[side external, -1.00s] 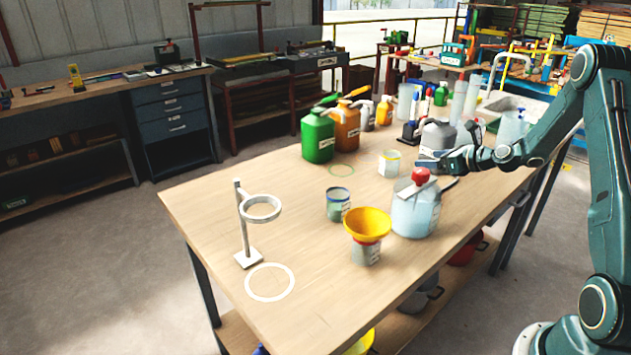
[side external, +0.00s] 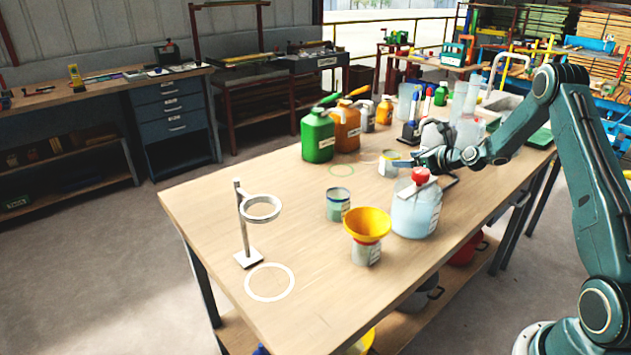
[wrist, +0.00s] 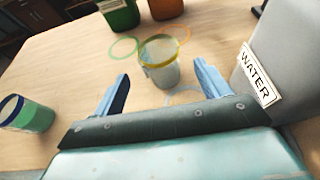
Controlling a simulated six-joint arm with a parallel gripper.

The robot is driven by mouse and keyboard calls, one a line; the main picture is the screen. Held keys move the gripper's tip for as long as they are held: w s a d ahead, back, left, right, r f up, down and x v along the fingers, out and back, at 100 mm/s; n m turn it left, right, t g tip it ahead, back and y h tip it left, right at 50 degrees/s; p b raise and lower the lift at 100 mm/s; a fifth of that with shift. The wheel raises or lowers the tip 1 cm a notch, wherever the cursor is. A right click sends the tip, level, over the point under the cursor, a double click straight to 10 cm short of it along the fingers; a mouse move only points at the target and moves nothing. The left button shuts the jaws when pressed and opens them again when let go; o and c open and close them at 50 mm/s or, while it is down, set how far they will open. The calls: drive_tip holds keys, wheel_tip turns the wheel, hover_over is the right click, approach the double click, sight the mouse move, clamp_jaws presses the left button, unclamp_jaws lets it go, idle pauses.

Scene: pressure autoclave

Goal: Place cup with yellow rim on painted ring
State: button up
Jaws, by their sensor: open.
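The cup with a yellow rim (side external: 387,168) stands upright on the bench, partly hidden by my gripper (side external: 408,163). In the wrist view the cup (wrist: 160,72) is ahead, between the lines of my two blue fingers. My gripper (wrist: 161,70) is open, with nothing held. A green painted ring (side external: 341,170) lies bare left of the cup; it also shows in the wrist view (wrist: 125,48). An orange ring (wrist: 184,36) lies behind the cup. A pale blue ring (wrist: 184,97) shows partly near the right finger. A white ring (side external: 269,282) lies by the ring stand.
A blue-rimmed cup (side external: 338,205), a cup under a yellow funnel (side external: 367,222) and a red-capped clear jug (side external: 416,210) stand nearer. A grey WATER container (wrist: 262,75) is close right. Green (side external: 317,136) and orange (side external: 347,128) jugs stand behind. The ring stand (side external: 244,225) is left.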

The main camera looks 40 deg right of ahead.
sight(399, 158)
drive_tip(key=shift+x, duration=2.5)
drive_tip(key=c, duration=1.1)
drive_tip(key=shift+r, duration=0.15)
drive_tip(key=shift+r, duration=0.5)
drive_tip(key=a, duration=0.4)
drive_tip(key=shift+a+r, duration=0.15)
drive_tip(key=shift+r, duration=0.1)
wheel_tip(399, 158, up, 13)
drive_tip(key=shift+r, duration=0.15)
